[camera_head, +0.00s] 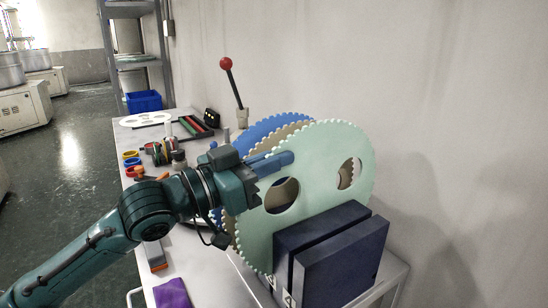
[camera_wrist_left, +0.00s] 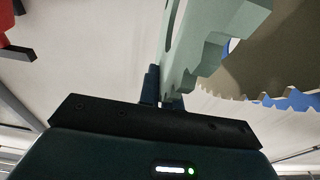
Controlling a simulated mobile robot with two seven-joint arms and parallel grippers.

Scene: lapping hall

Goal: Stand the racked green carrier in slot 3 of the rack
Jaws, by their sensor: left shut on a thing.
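The green carrier (camera_head: 325,150) is a large pale green toothed disc with round holes, standing about upright above the dark blue rack (camera_head: 345,262). My left gripper (camera_head: 283,162) is shut on it at the left side, near a hole. In the left wrist view the fingers (camera_wrist_left: 162,92) close on the carrier's plate (camera_wrist_left: 215,40). The carrier's lower edge is hidden behind the rack's front blocks, so I cannot tell whether it rests in a slot. An empty gap shows between the two front blocks. White number labels on the rack are only partly readable. My right gripper is not in view.
A tan carrier (camera_head: 278,137) and a blue carrier (camera_head: 262,129) stand close behind the green one. A red-knobbed lever (camera_head: 231,80) rises beyond them. A wall is close on the right. Small tools and a purple cloth (camera_head: 172,293) lie on the bench.

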